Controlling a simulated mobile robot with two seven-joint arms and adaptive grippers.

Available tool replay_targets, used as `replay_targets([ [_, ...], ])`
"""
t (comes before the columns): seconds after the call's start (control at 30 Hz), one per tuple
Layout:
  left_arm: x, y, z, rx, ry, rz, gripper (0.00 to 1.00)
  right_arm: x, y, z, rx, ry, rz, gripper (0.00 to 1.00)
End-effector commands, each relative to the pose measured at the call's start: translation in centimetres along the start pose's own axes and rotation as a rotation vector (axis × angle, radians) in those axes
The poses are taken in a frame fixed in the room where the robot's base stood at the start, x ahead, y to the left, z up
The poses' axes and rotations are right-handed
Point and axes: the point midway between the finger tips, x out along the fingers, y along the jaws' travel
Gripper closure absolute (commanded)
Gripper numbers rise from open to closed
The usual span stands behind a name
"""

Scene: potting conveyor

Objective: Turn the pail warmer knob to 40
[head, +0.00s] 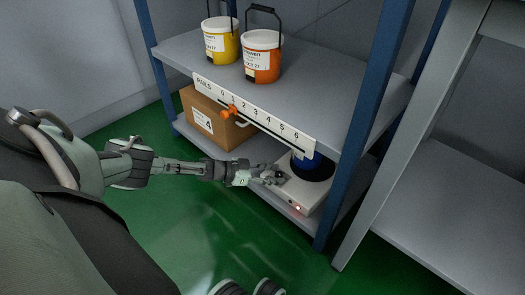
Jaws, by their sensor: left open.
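The pail warmer (306,195) is a flat pale box on the lower shelf, with a small red light lit on its front. A dark blue pail (312,168) stands on it, partly hidden by the upper shelf's label strip. My left gripper (272,177) is open at the warmer's left front end, its fingers close to the front face. The knob and its scale cannot be made out behind and between the fingers, so I cannot tell the setting or whether the fingers touch it.
A cardboard box (215,120) sits left on the lower shelf. Yellow (221,48) and orange (262,62) pails stand on the upper shelf. A numbered strip (270,124) with an orange slider (229,112) lines its edge. A blue post (350,130) rises right of the warmer.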

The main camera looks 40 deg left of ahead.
Motion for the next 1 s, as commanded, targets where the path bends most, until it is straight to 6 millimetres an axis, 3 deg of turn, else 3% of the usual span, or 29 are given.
replay_targets([
  [0.5,-9.8,0.0,0.0,0.0,-0.002,-0.001,0.55,-0.1,0.0,0.1,0.0,-0.004,0.0,0.6],
  [0.7,-11.2,0.0,-0.1,0.001,0.0,0.001,0.55,-0.1,0.0,0.1,0.0,-0.004,0.0,0.6],
  [1.0,-11.4,0.0,-0.1,0.001,0.001,0.0,0.55,-0.1,0.0,0.1,0.0,-0.005,0.0,0.6],
])
